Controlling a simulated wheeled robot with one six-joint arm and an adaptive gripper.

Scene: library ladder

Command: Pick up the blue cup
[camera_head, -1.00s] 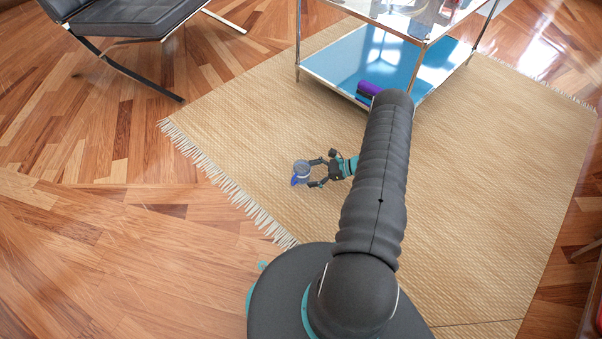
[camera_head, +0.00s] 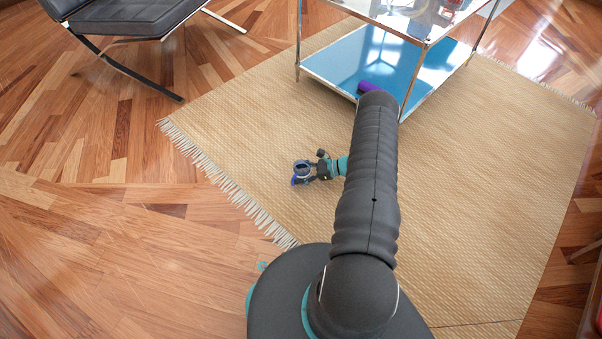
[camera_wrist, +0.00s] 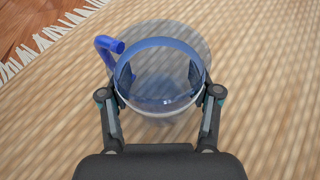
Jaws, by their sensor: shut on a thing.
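The blue cup is see-through with a blue rim and a solid blue handle; in the wrist view the cup (camera_wrist: 160,105) sits upright between the fingers, its handle toward the upper left. In the head view the cup (camera_head: 299,178) is small, on or just above the woven rug (camera_head: 250,130); I cannot tell which. My gripper (camera_head: 305,171) comes at it from the right and is shut on its sides. In the wrist view the fingers of my gripper (camera_wrist: 160,92) press on both sides of the cup, with the fingertips seen through its wall.
A chrome and glass table with a blue lower shelf (camera_head: 340,60) stands at the top. A purple object (camera_head: 368,87) is near that shelf's front edge, partly behind my arm. A dark chair (camera_head: 130,18) is at the upper left. The rug left of the gripper is clear.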

